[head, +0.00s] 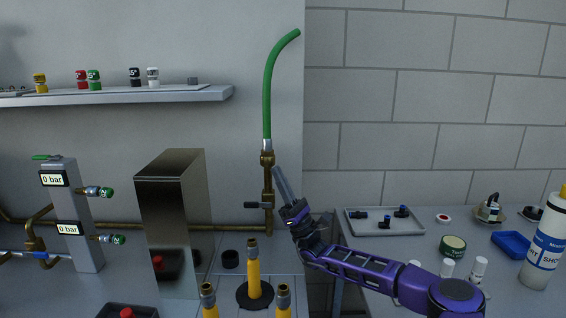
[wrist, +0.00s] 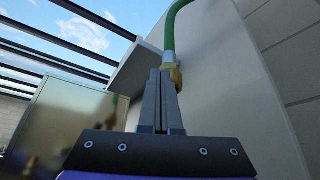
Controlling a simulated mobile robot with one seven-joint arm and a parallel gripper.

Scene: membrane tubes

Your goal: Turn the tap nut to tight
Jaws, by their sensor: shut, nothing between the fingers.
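The brass tap (head: 267,190) stands upright in the middle of the head view, with a dark lever on its left side. The brass tap nut (head: 267,158) is at its top, under a silver ferrule and a green hose (head: 270,90) that curves up and right. My gripper (head: 277,172) is shut and empty, fingers pointing up, just right of the tap below the nut. In the wrist view the fingertips (wrist: 160,72) are together, and the nut (wrist: 176,76) shows just behind and right of them. I cannot tell if they touch it.
A steel box (head: 172,220) stands left of the tap. Yellow-and-brass posts (head: 254,275) stand in front. A tray (head: 384,221) with black-and-blue fittings and a white bottle (head: 545,245) are on the right bench. A shelf (head: 120,96) with coloured caps is at upper left.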

